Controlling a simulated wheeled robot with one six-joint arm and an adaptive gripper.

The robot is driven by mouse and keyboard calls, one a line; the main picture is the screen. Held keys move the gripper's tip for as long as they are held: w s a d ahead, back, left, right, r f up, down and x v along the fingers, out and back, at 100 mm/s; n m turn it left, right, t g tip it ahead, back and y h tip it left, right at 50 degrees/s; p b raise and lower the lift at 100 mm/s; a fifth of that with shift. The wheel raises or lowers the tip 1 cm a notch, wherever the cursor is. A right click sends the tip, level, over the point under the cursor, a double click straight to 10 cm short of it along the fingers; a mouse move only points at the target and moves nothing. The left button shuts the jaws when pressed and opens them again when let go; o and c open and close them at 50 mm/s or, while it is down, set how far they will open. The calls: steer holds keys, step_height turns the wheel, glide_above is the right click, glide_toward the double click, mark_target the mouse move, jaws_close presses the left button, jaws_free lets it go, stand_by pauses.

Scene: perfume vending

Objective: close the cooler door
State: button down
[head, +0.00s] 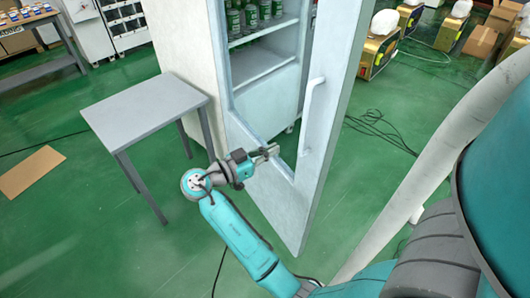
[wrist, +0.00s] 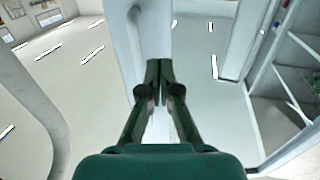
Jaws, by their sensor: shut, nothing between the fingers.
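The white cooler (head: 180,45) stands upright with its door (head: 335,110) swung open towards me. The door has a wide pale frame and a long vertical handle (head: 309,105). The handle also shows in the wrist view (wrist: 135,35), left of my fingers. My gripper (head: 270,150) is shut and empty. In the head view it overlaps the lower part of the door, below and left of the handle. In the wrist view the closed fingertips (wrist: 158,68) point at the pale door frame. I cannot tell whether they touch it.
A grey table (head: 145,105) stands left of the cooler. Green bottles (head: 250,15) stand on the cooler shelves. Dark cables (head: 375,125) lie on the green floor to the right. Boxed machines (head: 377,50) stand behind. Cardboard (head: 30,170) lies at left.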

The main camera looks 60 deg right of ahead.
steer(key=x, duration=0.9)
steer(key=shift+d, duration=0.25)
steer(key=shift+s, duration=0.15)
